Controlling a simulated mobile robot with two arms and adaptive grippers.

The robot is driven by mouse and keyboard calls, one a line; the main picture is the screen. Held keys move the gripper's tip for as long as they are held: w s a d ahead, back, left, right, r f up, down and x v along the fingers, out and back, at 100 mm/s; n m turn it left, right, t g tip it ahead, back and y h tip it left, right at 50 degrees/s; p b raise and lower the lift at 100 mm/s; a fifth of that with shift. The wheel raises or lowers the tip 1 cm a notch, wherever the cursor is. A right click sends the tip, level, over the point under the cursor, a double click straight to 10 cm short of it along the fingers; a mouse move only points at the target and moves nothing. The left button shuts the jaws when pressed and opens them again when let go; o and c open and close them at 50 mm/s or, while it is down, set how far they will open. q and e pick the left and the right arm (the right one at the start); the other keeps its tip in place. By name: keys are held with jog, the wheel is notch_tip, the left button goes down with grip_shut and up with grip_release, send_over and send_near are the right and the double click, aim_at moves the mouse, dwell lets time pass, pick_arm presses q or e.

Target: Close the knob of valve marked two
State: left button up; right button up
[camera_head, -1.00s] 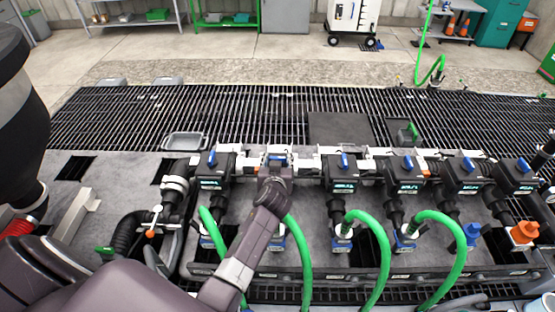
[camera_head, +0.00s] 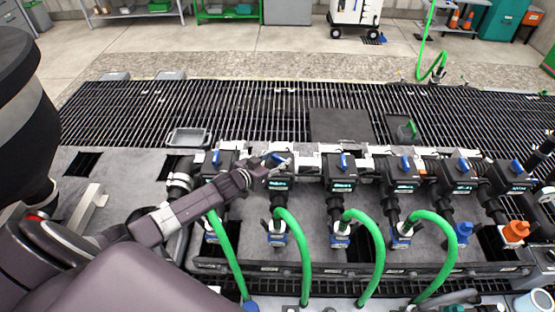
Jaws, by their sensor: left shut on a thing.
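A row of black valves with blue knobs runs across the manifold. The second valve from the left (camera_head: 281,183) has a lit teal display on its front; I cannot read its number clearly. Its blue knob (camera_head: 277,157) is partly hidden by my left gripper (camera_head: 281,164). That gripper comes in from the left, low over the valve top, and is shut on the knob. The knob's exact angle is hard to tell. The first valve (camera_head: 218,163) stands left of it, close to my left wrist. The third valve (camera_head: 342,172) stands to the right. My right gripper is not in view.
Green hoses (camera_head: 301,255) arch up from the fittings in front of the valves. A grey tray (camera_head: 189,138) lies behind the manifold's left end. An orange fitting (camera_head: 515,231) is at the right. Open floor grating (camera_head: 240,110) lies behind.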

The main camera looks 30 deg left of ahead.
pick_arm(q)
jog(key=shift+w+a+m+h+b, duration=0.1)
jog(key=shift+a+m+h+b, duration=0.25)
jog(key=shift+m+h+b, duration=0.7)
jog(key=m+g+h+b, duration=0.1)
jog(key=b, duration=0.1)
jog(key=m+h+b, duration=0.2)
jog(key=shift+w+a+f+g+h, duration=0.15)
jog(key=shift+g+h, duration=0.1)
jog(key=shift+g, duration=0.15)
jog(key=m+g+h+b, duration=0.1)
jog(key=b, duration=0.3)
jog(key=m+g+h+b, duration=0.2)
jog(key=b, duration=0.2)
jog(key=m+g+h+b, duration=0.1)
jog(key=m+b, duration=0.1)
jog(key=b, duration=0.2)
jog(key=shift+w+a+m+g+b, duration=0.1)
jog(key=shift+w+m+g+b, duration=0.15)
jog(key=shift+g+b, duration=0.15)
jog(key=shift+m+g+h+b, duration=0.3)
jog(key=shift+h+b, duration=0.1)
jog(key=shift+b, duration=0.6)
jog(key=shift+o, duration=0.2)
jog(key=shift+r, duration=0.2)
jog(key=shift+c, duration=0.2)
jog(key=o, duration=1.2)
jog(key=shift+c, duration=0.2)
jog(key=shift+r, duration=0.1)
